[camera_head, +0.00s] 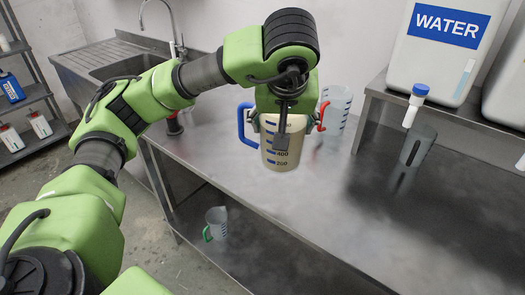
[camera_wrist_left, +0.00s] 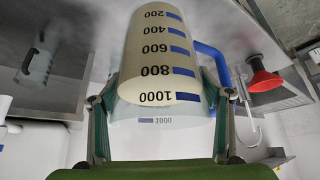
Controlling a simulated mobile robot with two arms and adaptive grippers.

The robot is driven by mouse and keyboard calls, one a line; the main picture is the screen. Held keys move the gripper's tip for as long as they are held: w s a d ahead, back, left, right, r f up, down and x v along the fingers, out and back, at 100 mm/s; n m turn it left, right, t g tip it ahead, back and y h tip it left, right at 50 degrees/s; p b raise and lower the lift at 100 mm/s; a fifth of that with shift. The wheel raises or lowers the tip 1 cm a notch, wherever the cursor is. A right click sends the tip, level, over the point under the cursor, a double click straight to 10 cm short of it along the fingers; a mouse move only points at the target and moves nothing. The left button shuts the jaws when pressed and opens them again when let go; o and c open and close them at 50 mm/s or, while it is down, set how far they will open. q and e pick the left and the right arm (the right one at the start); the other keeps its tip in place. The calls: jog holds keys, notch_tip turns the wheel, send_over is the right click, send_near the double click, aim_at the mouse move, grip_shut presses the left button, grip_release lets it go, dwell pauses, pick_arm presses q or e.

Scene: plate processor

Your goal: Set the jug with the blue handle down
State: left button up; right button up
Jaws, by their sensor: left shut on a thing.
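The jug with the blue handle (camera_head: 281,158) holds cream-coloured contents. My left gripper (camera_head: 284,122) is shut on it, with a finger on each side of its upper body. The jug looks roughly upright over the metal counter (camera_head: 235,160), its blue handle out to the left. I cannot tell whether its base touches the counter. In the left wrist view the jug (camera_wrist_left: 160,50) appears inverted between the gripper's fingers (camera_wrist_left: 163,105), its scale reading up to 1000. My right gripper is not in view.
A clear jug with a red handle (camera_head: 337,108) stands just behind the held jug. Another clear jug (camera_head: 418,146) is under the WATER container's tap (camera_head: 414,104). A green-handled jug (camera_head: 217,221) sits on the lower shelf. A sink (camera_head: 125,66) is back left. The counter's front middle is clear.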

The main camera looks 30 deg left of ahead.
pick_arm(q)
jog(key=w+a+f, duration=0.1)
jog(key=w+a, duration=0.1)
jog(key=shift+w+a+f, duration=0.15)
jog(key=shift+a+f, duration=0.2)
jog(key=shift+a, duration=0.05)
jog(key=w+a+f+p, duration=0.1)
jog(key=w+a+f, duration=0.4)
jog(key=a+f, duration=0.1)
jog(key=shift+a+f, duration=0.2)
jog(key=shift+a, duration=0.45)
jog(key=shift+p+x, duration=0.3)
jog(key=shift+x, duration=0.5)
jog(key=f, duration=0.1)
jog(key=f+p, duration=0.1)
jog(key=f, duration=0.1)
jog(key=shift+a+f, duration=0.1)
jog(key=shift+a, duration=0.15)
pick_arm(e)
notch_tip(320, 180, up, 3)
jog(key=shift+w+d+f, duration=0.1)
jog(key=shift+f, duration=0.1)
pick_arm(q)
jog(key=shift+f, duration=0.1)
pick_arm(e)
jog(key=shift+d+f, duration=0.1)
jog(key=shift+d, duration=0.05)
